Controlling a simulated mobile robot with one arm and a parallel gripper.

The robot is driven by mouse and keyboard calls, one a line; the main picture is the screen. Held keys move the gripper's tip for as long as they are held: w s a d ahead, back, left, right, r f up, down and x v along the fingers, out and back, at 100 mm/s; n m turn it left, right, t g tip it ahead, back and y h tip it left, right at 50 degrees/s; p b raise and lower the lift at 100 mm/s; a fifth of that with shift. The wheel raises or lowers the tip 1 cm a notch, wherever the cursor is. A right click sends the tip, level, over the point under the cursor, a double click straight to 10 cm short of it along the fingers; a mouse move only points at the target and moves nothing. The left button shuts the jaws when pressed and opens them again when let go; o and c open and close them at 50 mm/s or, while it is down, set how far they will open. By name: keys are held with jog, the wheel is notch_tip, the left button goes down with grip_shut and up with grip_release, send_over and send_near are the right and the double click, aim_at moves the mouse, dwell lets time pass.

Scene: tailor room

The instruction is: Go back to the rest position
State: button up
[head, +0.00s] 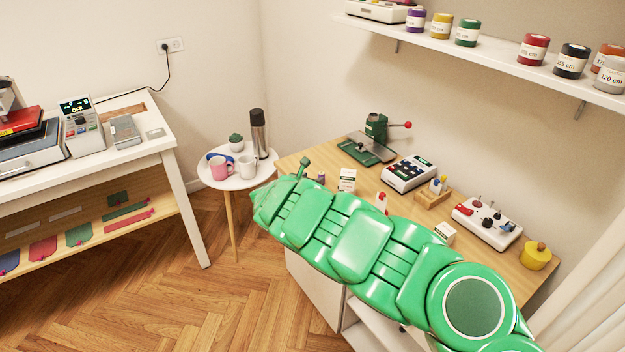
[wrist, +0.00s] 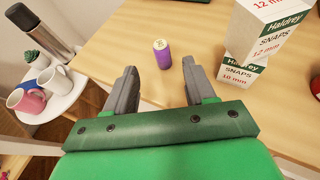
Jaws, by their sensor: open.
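My green arm stretches over the wooden worktable (head: 520,283) in the head view, reaching from the lower right toward the table's left end. My gripper (wrist: 160,82) shows in the wrist view with its two grey fingers apart and nothing between them. A small purple spool (wrist: 162,54) stands upright on the table just beyond the fingertips, apart from them. In the head view the spool (head: 321,177) is small, beside the arm's far end. The fingers themselves are hard to make out in the head view.
White snaps boxes (wrist: 262,35) stand right of the gripper. A round side table (head: 228,182) with mugs (head: 221,168) and a flask (head: 258,130) is at the left. A green press (head: 376,130) and control boxes (head: 410,172) line the back. A shelf (head: 480,50) hangs above.

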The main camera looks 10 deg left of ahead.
jog(key=shift+s, duration=0.15)
dwell(0.4)
